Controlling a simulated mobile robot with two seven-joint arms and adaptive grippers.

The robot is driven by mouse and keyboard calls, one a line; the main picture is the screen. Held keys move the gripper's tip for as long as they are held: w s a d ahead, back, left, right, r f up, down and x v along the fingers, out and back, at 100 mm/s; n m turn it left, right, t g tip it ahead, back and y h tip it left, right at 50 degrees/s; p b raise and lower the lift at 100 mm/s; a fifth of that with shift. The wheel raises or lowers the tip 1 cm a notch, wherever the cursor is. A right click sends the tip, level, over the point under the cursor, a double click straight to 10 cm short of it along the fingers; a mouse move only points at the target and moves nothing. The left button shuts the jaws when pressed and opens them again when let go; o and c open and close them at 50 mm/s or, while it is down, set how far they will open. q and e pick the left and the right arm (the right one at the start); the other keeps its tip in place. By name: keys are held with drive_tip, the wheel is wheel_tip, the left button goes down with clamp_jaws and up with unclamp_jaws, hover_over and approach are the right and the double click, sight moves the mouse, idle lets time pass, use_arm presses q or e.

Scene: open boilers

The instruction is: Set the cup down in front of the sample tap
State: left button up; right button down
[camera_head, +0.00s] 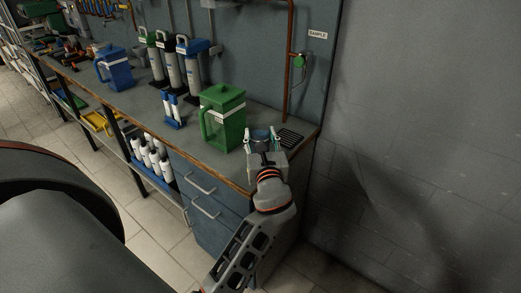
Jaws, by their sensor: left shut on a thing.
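The cup (261,135) is small, with a blue-grey top, and sits between the fingers of my left gripper (262,142). The gripper is shut on it at the right end of the workbench, beside a dark drip grate (289,138). I cannot tell whether the cup touches the bench top. The sample tap (298,62) has a green knob and sits on a copper pipe on the wall panel, under a "SAMPLE" label (318,35). It is above and to the right of the cup. My right gripper does not show.
A green lidded jug (222,118) stands on the bench (190,141) just left of the cup. Blue-topped filter cylinders (191,68) and a blue jug (114,68) stand further left. The bench ends at the right near a bare grey wall (430,90).

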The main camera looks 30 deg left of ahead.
use_arm(q)
wheel_tip(320, 180, down, 4)
drive_tip(key=shift+f+b, duration=0.15)
drive_tip(key=shift+b, duration=0.4)
drive_tip(key=shift+f, duration=0.1)
drive_tip(key=o, duration=1.2)
drive_tip(key=shift+c, duration=0.2)
